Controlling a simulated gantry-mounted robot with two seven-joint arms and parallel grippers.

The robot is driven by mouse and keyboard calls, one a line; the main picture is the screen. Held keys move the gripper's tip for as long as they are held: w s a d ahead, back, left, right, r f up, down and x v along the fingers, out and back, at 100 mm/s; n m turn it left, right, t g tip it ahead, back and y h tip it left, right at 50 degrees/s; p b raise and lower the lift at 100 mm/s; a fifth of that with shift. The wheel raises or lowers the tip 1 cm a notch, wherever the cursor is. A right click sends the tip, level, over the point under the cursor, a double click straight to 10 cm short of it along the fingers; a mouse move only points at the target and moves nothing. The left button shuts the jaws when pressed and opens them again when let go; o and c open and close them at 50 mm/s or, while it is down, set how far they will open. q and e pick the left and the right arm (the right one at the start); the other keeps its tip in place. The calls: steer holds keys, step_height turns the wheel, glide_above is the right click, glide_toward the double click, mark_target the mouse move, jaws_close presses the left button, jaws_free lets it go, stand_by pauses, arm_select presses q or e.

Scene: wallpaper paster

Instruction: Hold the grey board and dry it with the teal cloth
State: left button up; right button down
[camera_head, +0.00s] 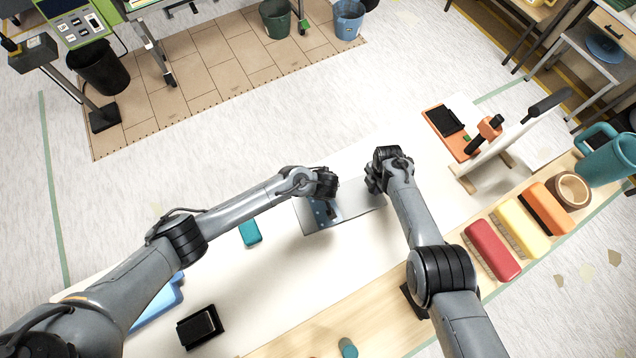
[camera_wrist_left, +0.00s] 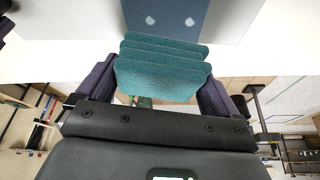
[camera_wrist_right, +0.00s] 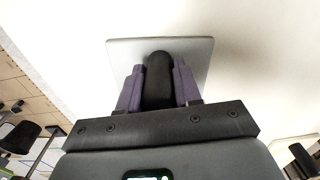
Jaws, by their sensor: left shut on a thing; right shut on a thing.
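The grey board (camera_head: 357,208) is held above the pale work table. My right gripper (camera_head: 374,180) is shut on the board's black handle, which shows between the fingers in the right wrist view (camera_wrist_right: 158,82), with the grey board (camera_wrist_right: 195,50) behind it. My left gripper (camera_head: 326,192) is at the board's left part and is shut on the folded teal cloth (camera_wrist_left: 163,68). A dark blue patch (camera_wrist_left: 182,18) with two pale spots lies on the board just beyond the cloth. I cannot tell whether the cloth touches the board.
A teal block (camera_head: 250,232), a blue item (camera_head: 160,303) and a black box (camera_head: 200,326) lie on the table at left. Red (camera_head: 492,250), yellow (camera_head: 521,230) and orange (camera_head: 546,208) blocks line the right side, near a teal mug (camera_head: 608,160). An orange-and-white stand (camera_head: 488,160) is behind.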

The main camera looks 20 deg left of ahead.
arm_select(q)
steer(key=shift+a, duration=0.15)
arm_select(e)
steer(key=shift+s, duration=0.1)
arm_select(q)
steer(key=r, duration=0.6)
steer(key=shift+w+d+r, duration=0.1)
steer(key=shift+w+d, duration=0.1)
steer(key=shift+w, duration=0.2)
steer(key=f, duration=0.9)
steer(key=shift+s+a, duration=0.1)
steer(key=shift+s, duration=0.3)
arm_select(e)
steer(key=shift+f, duration=0.1)
arm_select(q)
steer(key=s+d, duration=0.2)
steer(key=s, duration=0.1)
steer(key=s+d, duration=0.5)
steer(key=s, duration=0.2)
steer(key=shift+d, duration=0.35)
steer(key=shift+c, duration=0.4)
steer(key=w+a, duration=0.2)
steer(key=w, duration=0.1)
steer(key=w+a, duration=0.5)
steer(key=w, duration=0.2)
steer(key=shift+a, duration=0.3)
step_height(320, 180, up, 7)
steer(key=shift+r, duration=0.65)
steer(key=o, duration=0.6)
steer(key=c, duration=0.5)
